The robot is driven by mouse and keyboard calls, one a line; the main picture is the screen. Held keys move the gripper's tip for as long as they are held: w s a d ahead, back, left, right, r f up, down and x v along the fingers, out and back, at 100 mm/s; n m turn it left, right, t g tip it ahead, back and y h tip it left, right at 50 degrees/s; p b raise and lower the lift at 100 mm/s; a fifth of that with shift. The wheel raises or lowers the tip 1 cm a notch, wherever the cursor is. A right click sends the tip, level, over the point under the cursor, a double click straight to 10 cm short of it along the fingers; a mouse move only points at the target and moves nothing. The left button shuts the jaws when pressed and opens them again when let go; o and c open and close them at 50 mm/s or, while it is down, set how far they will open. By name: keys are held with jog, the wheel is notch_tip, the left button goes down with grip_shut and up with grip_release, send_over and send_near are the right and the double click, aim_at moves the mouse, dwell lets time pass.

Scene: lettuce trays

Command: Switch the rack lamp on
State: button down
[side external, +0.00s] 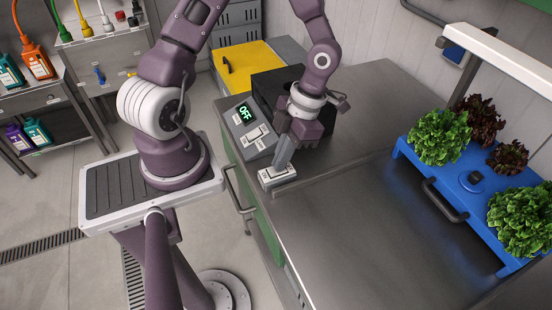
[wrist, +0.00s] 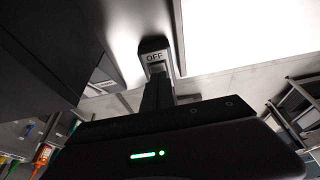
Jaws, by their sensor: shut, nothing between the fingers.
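My gripper (side external: 281,165) is shut and empty, pointing down at a small pale switch box (side external: 268,181) on the steel bench. The white rack lamp bar (side external: 500,52) is above the blue tray at right; no clear glow shows on the lettuces.
A blue tray (side external: 407,150) with a dark handle holds several green and red lettuces at right. A dark box (side external: 270,88) stands behind the control panel, close to my wrist. A yellow board (side external: 250,68) lies farther back. The front middle of the bench is clear.

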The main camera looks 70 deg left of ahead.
jog(key=v, duration=1.4)
jog(key=shift+s, duration=0.35)
jog(key=shift+r, duration=0.15)
jog(key=x, duration=1.4)
jog(key=shift+s, duration=0.35)
jog(key=shift+f, duration=0.25)
jog(key=shift+w+r, duration=0.1)
jog(key=shift+w, duration=0.7)
